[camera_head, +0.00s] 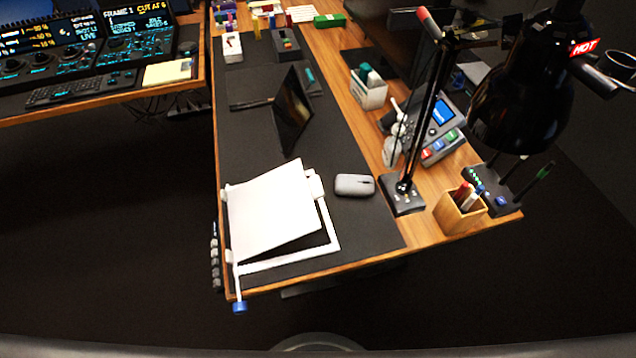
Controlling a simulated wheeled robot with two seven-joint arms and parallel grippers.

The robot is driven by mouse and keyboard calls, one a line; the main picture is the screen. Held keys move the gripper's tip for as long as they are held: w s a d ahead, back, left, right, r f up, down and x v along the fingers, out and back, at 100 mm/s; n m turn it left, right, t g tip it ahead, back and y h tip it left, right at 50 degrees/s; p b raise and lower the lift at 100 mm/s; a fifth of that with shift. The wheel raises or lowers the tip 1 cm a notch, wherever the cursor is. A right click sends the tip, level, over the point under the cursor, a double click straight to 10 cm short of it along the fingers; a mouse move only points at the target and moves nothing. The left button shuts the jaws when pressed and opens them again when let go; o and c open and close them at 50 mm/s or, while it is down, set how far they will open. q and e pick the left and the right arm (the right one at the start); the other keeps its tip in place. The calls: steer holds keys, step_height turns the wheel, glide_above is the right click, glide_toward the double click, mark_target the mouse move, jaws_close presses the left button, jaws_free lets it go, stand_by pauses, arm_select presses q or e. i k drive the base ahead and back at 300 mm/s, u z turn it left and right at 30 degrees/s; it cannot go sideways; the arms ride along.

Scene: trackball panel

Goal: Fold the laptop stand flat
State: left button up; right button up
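The laptop stand (275,212) is at the near left end of the desk. Its white top plate (270,205) is tilted up from the white base frame (328,240). A dark gap shows between them at the near right side. A white rod with a blue end (239,306) sticks out past the desk's near left corner. A small white block (316,185) shows at the plate's right edge. The hinge and any supports under the plate are hidden. Neither of my grippers is in view, and nothing is seen touching the stand.
A grey mouse (354,185) lies on the dark desk mat (370,225) right of the stand. A black lamp (530,85) with a "HOT" label overhangs the right side. A wooden pen cup (460,212) stands near its base. An open laptop (292,110) is behind the stand.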

mark_target(276, 208)
steer(key=z, duration=1.5)
steer(key=k, duration=1.25)
steer(key=u, duration=1.2)
steer(key=i, duration=0.5)
steer(key=u, duration=0.1)
